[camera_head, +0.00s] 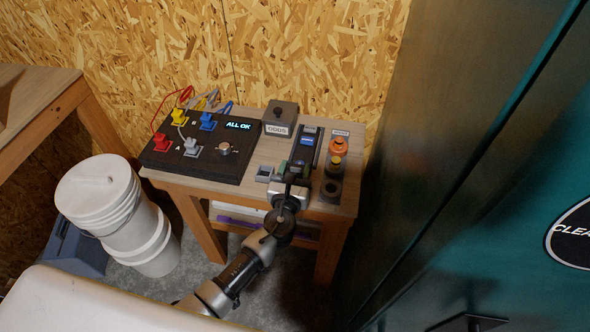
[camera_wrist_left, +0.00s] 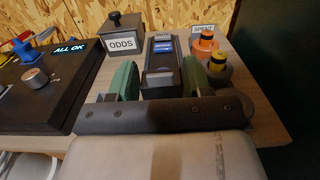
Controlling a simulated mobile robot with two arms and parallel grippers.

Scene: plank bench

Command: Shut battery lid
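A dark narrow device (camera_head: 305,146) with a small blue screen stands on the bench right of the ODDS box. In the left wrist view the device (camera_wrist_left: 163,68) lies straight ahead, its screen at the far end and a dark section nearer. I cannot make out which part is the battery lid or how it stands. My left gripper (camera_head: 291,172) is over the near end of the device. In the left wrist view its green-padded fingers (camera_wrist_left: 160,82) are wide apart, seen on either side of the device, with nothing visibly held. My right gripper does not show.
A grey ODDS box (camera_head: 281,118) stands left of the device. Orange and yellow-black cylinders (camera_head: 338,149) stand right, by a SPENT label. A black panel (camera_head: 200,143) reading ALL OK fills the left. A dark cabinet (camera_head: 440,150) rises close to the right.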

